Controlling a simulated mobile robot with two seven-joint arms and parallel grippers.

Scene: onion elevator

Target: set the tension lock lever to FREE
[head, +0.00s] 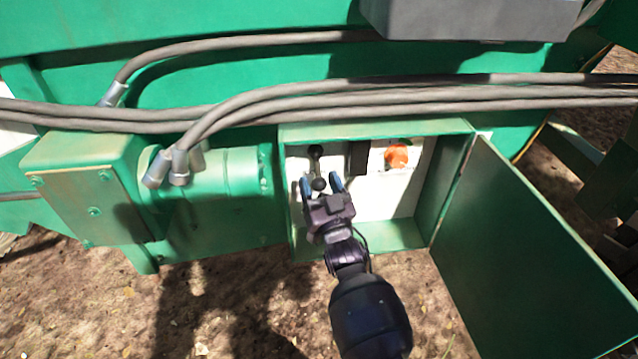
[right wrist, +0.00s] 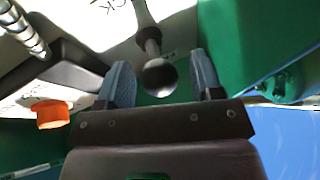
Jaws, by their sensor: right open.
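The tension lock lever (head: 316,166) is a dark rod with a black ball knob (head: 319,184), inside an open green box on the machine's side. In the right wrist view the ball knob (right wrist: 159,77) hangs on its short shaft, between the fingers as seen from there. My right gripper (head: 321,186) reaches into the box from below and is open, one blue-grey finger on each side of the knob. I see no finger closed on it. The lever's markings are not readable. My left gripper is not in view.
An orange knob (head: 396,156) and a black block (head: 357,158) sit right of the lever on the white panel (head: 400,195). The green box door (head: 520,260) stands open at the right. Grey cables (head: 400,98) run above the box. A green motor housing (head: 225,195) is at the left.

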